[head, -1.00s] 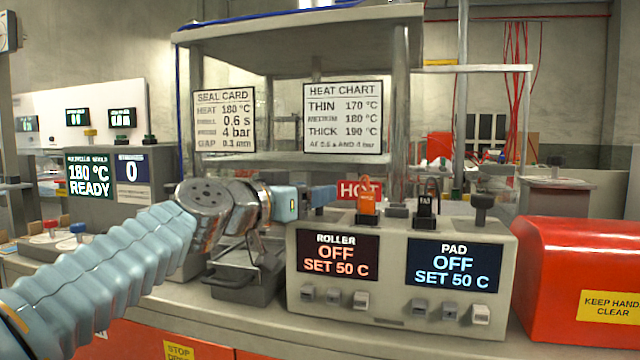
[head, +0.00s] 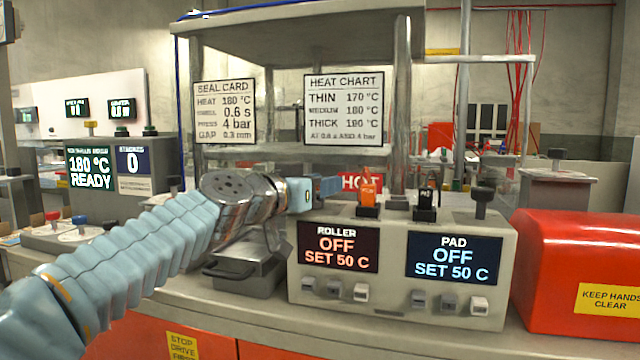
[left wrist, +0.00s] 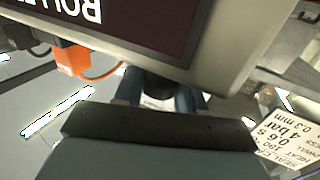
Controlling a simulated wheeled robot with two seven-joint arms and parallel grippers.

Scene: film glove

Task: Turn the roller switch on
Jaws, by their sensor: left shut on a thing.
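The grey control box (head: 393,270) stands on the bench. Its left display (head: 338,247) reads ROLLER OFF, SET 50 C. Its right display (head: 453,258) reads PAD OFF, SET 50 C. My left gripper (head: 329,187) is at the top left of the box, left of an orange tagged piece (head: 369,188). In the left wrist view its two blue fingers (left wrist: 158,97) are shut on a dark knob, the roller switch (left wrist: 155,83), beside the box edge. The head view hides this knob behind the gripper. My right gripper is not in view.
A black tagged piece (head: 426,203) and a dark knob (head: 482,202) are on the box's right half. A red cover (head: 570,260) stands close on the right. A shelf frame (head: 300,50) with two cards rises behind. A dark tray (head: 245,278) lies left of the box.

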